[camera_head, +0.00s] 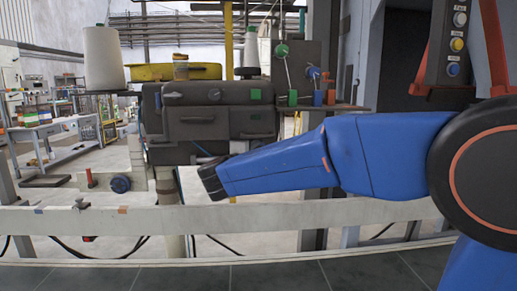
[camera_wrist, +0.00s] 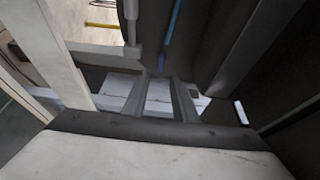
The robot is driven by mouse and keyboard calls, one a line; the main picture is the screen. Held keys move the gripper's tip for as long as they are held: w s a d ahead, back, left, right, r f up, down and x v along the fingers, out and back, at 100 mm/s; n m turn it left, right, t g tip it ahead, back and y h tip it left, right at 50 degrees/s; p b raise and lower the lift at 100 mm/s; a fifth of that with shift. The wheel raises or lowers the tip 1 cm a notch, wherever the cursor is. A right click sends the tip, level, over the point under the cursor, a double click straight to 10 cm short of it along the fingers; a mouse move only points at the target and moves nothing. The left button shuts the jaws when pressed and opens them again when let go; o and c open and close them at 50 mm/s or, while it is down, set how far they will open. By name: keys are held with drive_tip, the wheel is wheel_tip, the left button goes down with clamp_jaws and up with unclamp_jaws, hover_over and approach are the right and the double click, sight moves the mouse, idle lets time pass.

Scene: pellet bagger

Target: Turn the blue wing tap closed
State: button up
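Several small blue parts show in the head view, and I cannot tell surely which is the wing tap. A small blue part (camera_head: 313,73) is at the upper right of the dark machine, near green and orange parts.
A pale horizontal beam (camera_head: 340,214) crosses in front of the machine (camera_head: 205,120). A white spool (camera_head: 103,58) and yellow lid (camera_head: 170,71) are above left. A button panel (camera_head: 456,45) is at the upper right. Dark walls stand close around the fingers in the wrist view.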

drive_tip(key=v, duration=0.9)
drive_tip(key=shift+s, duration=0.4)
drive_tip(key=shift+a, duration=0.2)
